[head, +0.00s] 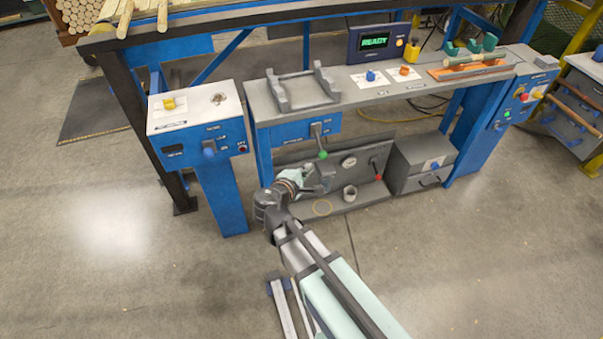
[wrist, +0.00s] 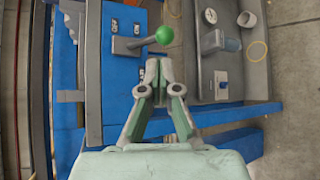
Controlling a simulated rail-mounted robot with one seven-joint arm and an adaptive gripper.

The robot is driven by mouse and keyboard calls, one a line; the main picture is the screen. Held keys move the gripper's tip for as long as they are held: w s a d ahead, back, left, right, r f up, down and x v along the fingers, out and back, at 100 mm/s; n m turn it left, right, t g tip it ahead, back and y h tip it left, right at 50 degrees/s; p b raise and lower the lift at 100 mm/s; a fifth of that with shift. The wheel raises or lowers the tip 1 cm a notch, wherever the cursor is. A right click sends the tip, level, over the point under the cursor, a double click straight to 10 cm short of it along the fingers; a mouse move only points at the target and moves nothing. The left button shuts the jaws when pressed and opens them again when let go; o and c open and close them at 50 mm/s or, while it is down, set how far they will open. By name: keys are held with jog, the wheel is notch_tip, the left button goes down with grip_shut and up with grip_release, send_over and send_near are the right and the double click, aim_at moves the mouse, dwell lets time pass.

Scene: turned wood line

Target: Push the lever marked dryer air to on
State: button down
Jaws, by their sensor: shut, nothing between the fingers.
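A lever with a green ball knob (head: 323,154) stands out from a blue panel (head: 292,136) under the bench top. In the wrist view the green knob (wrist: 165,35) is at the top centre, on a grey rod from a slotted plate. In the head view my gripper (head: 322,178) is below the knob, partly hidden by my wrist.
A red-knobbed lever (head: 377,176) and a round gauge (head: 348,162) are on the low grey panel to the right. A cup (head: 350,193) stands on the low shelf. A control box with a blue handle (head: 208,148) stands left. The floor in front is mostly clear.

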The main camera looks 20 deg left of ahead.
aim_at(323, 155)
jog(key=x, duration=0.8)
jog(key=shift+w+d+f+p, duration=0.1)
jog(key=shift+w+p, duration=0.1)
jog(key=shift+p, duration=0.2)
jog(key=shift+s+f, duration=0.1)
